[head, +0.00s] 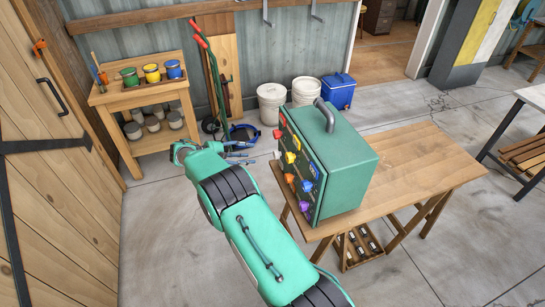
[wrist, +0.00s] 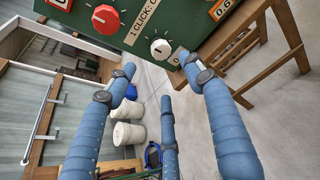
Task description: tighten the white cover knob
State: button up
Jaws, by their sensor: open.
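The white cover knob (wrist: 160,48) is a round, ridged knob on the dark green face of the box (wrist: 210,15), near its lower edge in the wrist view. My gripper (wrist: 158,75) has three blue fingers, spread apart and empty. Their tips lie around and below the knob in the picture, and I see no contact with it. In the head view my gripper (head: 240,151) is just left of the knob face of the green box (head: 345,165).
A larger red knob (wrist: 105,19) and labels are close to the white knob. The box stands on a wooden table (head: 435,165). White buckets (head: 271,102), a blue cooler (head: 339,92) and a hand truck (head: 212,80) stand behind. A shelf with paint cans (head: 145,97) is at left.

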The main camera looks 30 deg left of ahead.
aim_at(274, 155)
jog(key=shift+s+a+f, duration=0.15)
jog(key=shift+s+f, duration=0.05)
jog(key=shift+f, duration=0.15)
jog(key=shift+w, duration=0.1)
jog(key=x, duration=1.3)
jog(key=shift+w+d+f, duration=0.15)
jog(key=shift+d+f, duration=0.05)
jog(key=shift+d, duration=0.1)
jog(key=c, duration=1.1)
jog(key=shift+f, duration=0.1)
